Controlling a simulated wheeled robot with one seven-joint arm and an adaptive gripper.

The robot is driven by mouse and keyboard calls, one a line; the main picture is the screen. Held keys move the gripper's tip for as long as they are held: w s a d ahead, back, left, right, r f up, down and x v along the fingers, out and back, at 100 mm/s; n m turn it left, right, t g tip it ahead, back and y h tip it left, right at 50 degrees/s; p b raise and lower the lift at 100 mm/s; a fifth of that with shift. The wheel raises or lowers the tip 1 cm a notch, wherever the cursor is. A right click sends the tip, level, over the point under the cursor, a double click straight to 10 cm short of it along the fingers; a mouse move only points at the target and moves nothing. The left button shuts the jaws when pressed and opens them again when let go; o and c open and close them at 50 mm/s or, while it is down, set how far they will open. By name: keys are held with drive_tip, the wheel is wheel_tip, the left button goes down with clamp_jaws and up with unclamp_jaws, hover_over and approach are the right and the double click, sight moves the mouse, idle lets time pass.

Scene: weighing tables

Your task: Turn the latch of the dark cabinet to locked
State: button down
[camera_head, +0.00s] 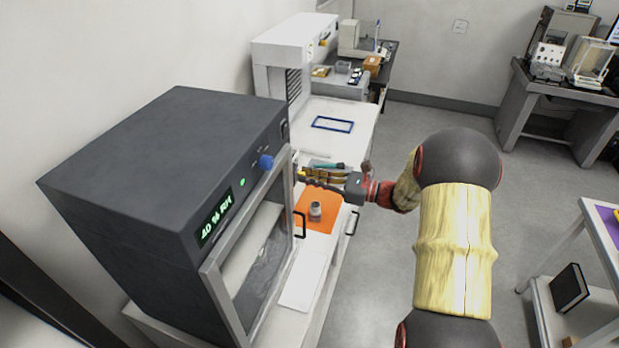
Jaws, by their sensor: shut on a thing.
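The dark cabinet (150,150) stands at the left, with a green lit display and a light-framed glass door (284,185) that looks closed. A blue knob (265,162) sits on its front panel, above the door, with small marks beside it. My gripper (304,180) reaches in from the right, level with the upper right part of the door frame. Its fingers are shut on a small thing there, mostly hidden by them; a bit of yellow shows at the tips. I cannot tell clearly whether this is the latch. The blue knob is apart from the fingers.
A black door handle (300,225) sticks out below my gripper. An orange mat (322,212) with a small metal cylinder (315,210) lies on the white table behind. A blue frame (333,124) lies farther back.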

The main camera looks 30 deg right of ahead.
drive_tip(key=shift+n+b, duration=0.4)
drive_tip(key=n+b, duration=0.5)
drive_tip(key=b, duration=0.2)
drive_tip(key=n+b, duration=1.2)
drive_tip(key=b, duration=0.1)
drive_tip(key=shift+s+a+f+b, duration=0.2)
drive_tip(key=shift+f+b, duration=0.1)
drive_tip(key=shift+f, duration=0.1)
drive_tip(key=c, duration=1.9)
unclamp_jaws()
drive_tip(key=shift+r, duration=0.1)
